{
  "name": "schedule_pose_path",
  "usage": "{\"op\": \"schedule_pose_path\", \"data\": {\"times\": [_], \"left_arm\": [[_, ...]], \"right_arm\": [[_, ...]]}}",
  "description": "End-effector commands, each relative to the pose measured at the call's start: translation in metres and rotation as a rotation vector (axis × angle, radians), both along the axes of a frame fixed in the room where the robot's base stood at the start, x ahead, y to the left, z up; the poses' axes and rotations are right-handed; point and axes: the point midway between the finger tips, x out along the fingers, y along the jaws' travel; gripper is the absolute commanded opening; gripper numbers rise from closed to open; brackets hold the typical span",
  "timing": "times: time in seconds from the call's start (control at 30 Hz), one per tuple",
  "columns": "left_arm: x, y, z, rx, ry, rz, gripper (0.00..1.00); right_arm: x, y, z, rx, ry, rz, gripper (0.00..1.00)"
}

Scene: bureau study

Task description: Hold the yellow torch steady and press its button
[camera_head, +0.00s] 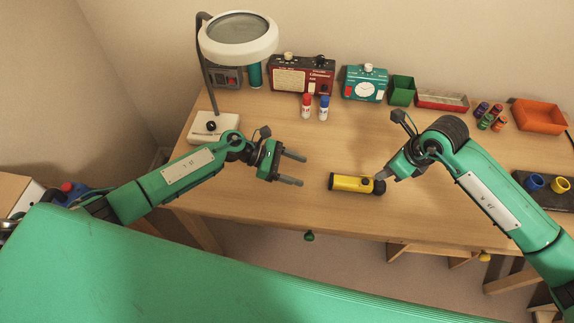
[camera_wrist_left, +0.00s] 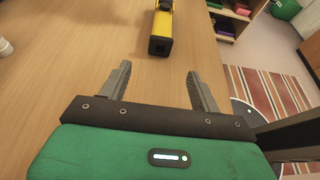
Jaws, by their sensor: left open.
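The yellow torch (camera_head: 350,183) lies on the desk near its front edge, with dark ends. In the left wrist view the torch (camera_wrist_left: 161,22) points one dark end at me, beyond my fingers. Its button is too small to make out for sure. My left gripper (camera_head: 301,170) is open and empty, left of the torch and apart from it; its two fingers (camera_wrist_left: 158,72) show spread in the wrist view. My right gripper (camera_head: 381,176) is at the torch's right end. Its fingers are small and partly hidden, so I cannot tell if they grip it.
A magnifier lamp (camera_head: 238,36) stands at the desk's left. Red and blue small bottles (camera_head: 323,108), a dark red radio (camera_head: 302,75), a teal clock box (camera_head: 365,84) and an orange tray (camera_head: 539,116) line the back. The desk (camera_head: 260,207) around the torch is clear.

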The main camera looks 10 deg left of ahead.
Motion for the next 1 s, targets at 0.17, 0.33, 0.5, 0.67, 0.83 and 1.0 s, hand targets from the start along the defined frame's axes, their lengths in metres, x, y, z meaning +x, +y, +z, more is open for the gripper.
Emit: {"op": "schedule_pose_path", "data": {"times": [0.17,0.33,0.5,0.67,0.83,1.0], "left_arm": [[0.003,-0.035,-0.014,-0.003,0.002,0.000,0.64],[0.006,-0.065,-0.026,-0.002,0.002,0.001,0.64],[0.009,-0.086,-0.036,-0.001,0.001,0.002,0.64],[0.010,-0.097,-0.040,0.000,0.000,0.002,0.64],[0.010,-0.100,-0.042,0.001,0.001,0.001,0.64],[0.010,-0.099,-0.041,0.000,0.001,0.001,0.62]], "right_arm": [[0.000,0.000,0.000,0.000,0.000,0.000,0.36],[0.000,0.000,0.000,0.000,0.000,0.000,0.36],[0.000,0.000,0.000,0.000,0.000,0.000,0.36],[0.000,0.000,0.000,0.000,0.000,0.000,0.36],[0.000,0.000,0.000,0.000,0.000,0.000,0.36],[0.000,0.000,0.000,0.000,0.000,0.000,0.36]]}}
